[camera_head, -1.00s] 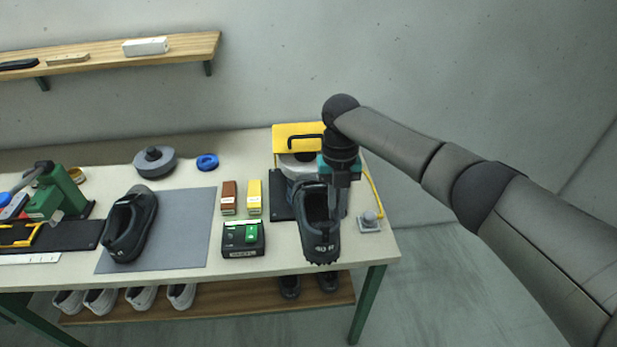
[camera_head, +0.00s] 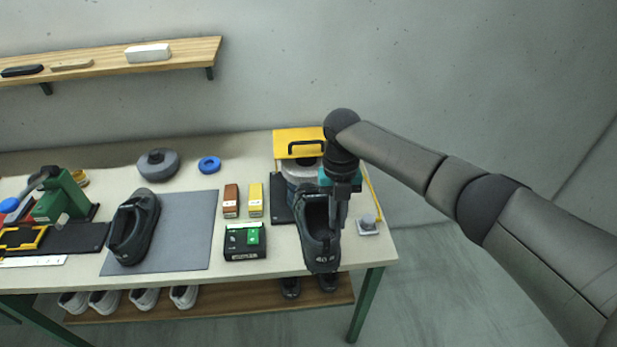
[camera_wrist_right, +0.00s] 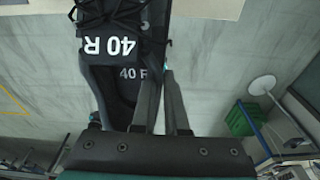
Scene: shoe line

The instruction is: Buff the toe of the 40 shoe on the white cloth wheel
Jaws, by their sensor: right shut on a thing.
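The dark shoe (camera_head: 318,240) marked 40 R is held at the right end of the bench, heel toward me and toe toward the machine behind it. My right gripper (camera_head: 338,225) is shut on its side wall; the "40 R" label on the shoe (camera_wrist_right: 124,45) shows large in the right wrist view, with the fingers (camera_wrist_right: 160,105) at the collar. The buffing machine (camera_head: 300,172), with a yellow hood, stands just behind the shoe. The arm and shoe hide much of it; whether toe and wheel touch cannot be told. My left gripper is not in view.
A second dark shoe (camera_head: 133,228) lies on the grey mat (camera_head: 190,240).

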